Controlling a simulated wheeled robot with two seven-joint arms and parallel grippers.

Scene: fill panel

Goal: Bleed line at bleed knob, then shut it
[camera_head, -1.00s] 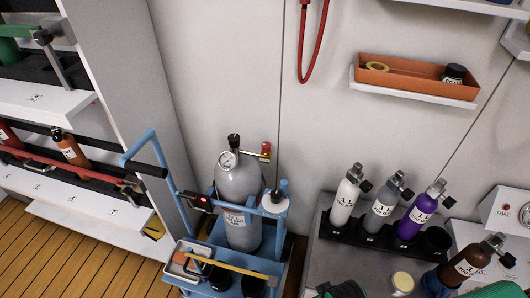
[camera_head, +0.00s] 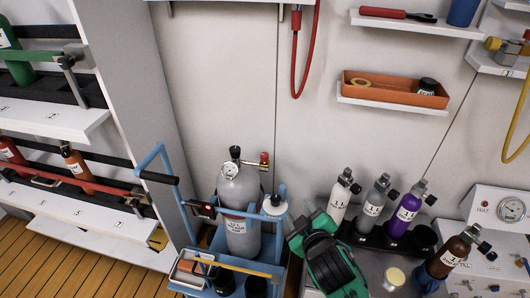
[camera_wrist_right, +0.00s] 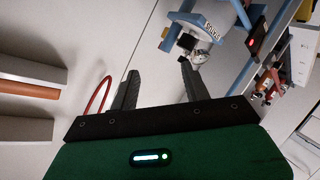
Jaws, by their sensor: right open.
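The fill panel (camera_head: 497,208) with a round gauge (camera_head: 511,209) is at the right of the head view. Small knobs (camera_head: 491,287) show on its lower face, but I cannot tell which is the bleed knob. My right gripper (camera_head: 303,229) is green and black, over the left end of the bench and well left of the panel. In the wrist view its two dark fingers (camera_wrist_right: 160,75) stand apart with nothing between them. My left gripper is not in view.
A grey cylinder (camera_head: 239,205) with a gauge stands in a blue cart (camera_head: 277,250) left of my gripper. White, grey and purple bottles (camera_head: 408,208) stand in a black rack. A brown bottle (camera_head: 455,252) stands before the panel. An orange tray (camera_head: 380,90) sits on a wall shelf.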

